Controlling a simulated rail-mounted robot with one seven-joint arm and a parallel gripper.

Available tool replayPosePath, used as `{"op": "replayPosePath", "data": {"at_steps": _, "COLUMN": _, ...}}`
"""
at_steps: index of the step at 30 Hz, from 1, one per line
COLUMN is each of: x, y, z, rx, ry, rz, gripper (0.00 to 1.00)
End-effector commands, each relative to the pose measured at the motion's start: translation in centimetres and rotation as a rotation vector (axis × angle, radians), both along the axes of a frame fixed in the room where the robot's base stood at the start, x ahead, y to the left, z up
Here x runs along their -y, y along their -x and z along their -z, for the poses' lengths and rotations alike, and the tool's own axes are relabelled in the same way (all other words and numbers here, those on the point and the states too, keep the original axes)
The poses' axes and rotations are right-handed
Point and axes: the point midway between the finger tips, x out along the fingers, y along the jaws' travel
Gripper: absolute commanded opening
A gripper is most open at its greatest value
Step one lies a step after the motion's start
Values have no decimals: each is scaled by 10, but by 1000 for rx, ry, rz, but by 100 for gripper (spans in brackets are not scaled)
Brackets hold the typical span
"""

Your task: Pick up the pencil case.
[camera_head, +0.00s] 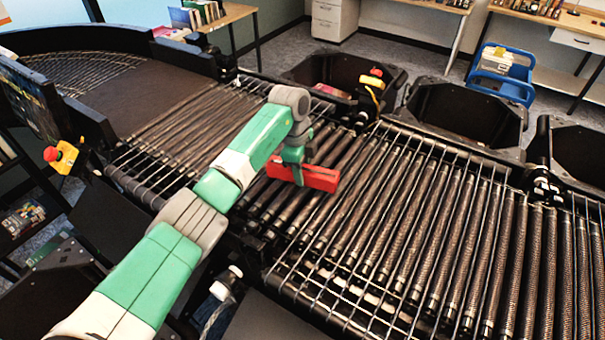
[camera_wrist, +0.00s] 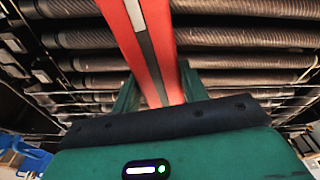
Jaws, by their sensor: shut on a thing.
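The pencil case (camera_head: 318,178) is a long red box-like thing over the rollers in the head view. In the wrist view the red case (camera_wrist: 163,45) with a dark stripe along it runs up from between the fingers. My gripper (camera_head: 296,172) is shut on the pencil case, with one green finger in front of it in the head view. In the wrist view my gripper (camera_wrist: 158,95) has a green finger on each side of the case. I cannot tell for sure how far the case is above the rollers.
The roller conveyor (camera_head: 400,215) runs across the scene, with thin metal rods over it. Black bins (camera_head: 465,112) line its far side. Emergency-stop buttons stand at the far edge (camera_head: 375,80) and the left edge (camera_head: 62,156). A blue cart (camera_head: 502,75) stands behind the bins.

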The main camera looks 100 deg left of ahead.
Motion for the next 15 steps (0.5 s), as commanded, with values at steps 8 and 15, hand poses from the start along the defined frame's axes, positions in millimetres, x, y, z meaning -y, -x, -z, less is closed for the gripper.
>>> {"op": "replayPosePath", "data": {"at_steps": 8, "x": 32, "y": 6, "z": -23, "rx": 5, "ry": -1, "rz": 2, "gripper": 17}}
{"op": "replayPosePath", "data": {"at_steps": 15, "x": 99, "y": 23, "z": -34, "rx": 3, "ry": 1, "rz": -2, "gripper": 17}}
